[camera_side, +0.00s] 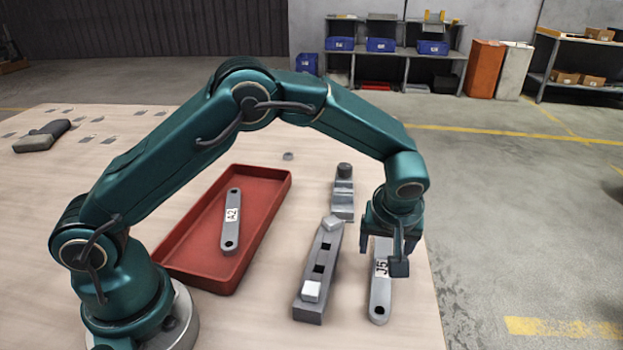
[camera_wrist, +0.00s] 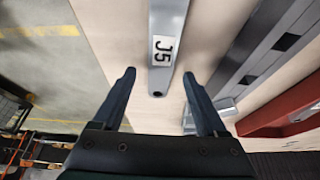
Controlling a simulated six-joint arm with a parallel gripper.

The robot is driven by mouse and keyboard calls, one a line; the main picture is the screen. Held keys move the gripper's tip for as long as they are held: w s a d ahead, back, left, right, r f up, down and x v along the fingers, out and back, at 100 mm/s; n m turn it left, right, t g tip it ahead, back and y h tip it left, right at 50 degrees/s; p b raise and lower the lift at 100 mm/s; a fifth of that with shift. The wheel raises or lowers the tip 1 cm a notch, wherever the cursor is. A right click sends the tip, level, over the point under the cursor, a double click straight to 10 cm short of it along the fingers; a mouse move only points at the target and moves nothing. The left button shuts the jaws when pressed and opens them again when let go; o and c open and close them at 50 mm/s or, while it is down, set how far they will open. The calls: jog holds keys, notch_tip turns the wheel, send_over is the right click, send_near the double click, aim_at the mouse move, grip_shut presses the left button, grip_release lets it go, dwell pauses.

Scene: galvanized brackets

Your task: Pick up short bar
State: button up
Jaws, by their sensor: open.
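A grey bar labelled J5 (camera_side: 380,300) lies flat on the table at the right, with a hole at its near end. It also shows in the wrist view (camera_wrist: 168,25), its holed end between my fingers in the picture. My gripper (camera_side: 385,258) is open and empty over this bar, hiding its far part in the side view. In the wrist view, the fingers (camera_wrist: 159,73) stand apart on either side of the bar's end. A second grey bar, labelled A2 (camera_side: 232,235), lies in the red tray (camera_side: 283,185). I cannot tell which bar is shorter.
A long grey block (camera_side: 304,290) with dark square openings and pale blocks on it stands just left of the J5 bar. Behind it is a stepped grey part (camera_side: 343,205) with a dark round top. The table's right edge is close to the J5 bar.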

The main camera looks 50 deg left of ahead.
jog(key=shift+w+a+f, duration=0.1)
jog(key=shift+w+f, duration=0.05)
jog(key=shift+f, duration=0.3)
jog(key=shift+f, duration=0.15)
grip_shut()
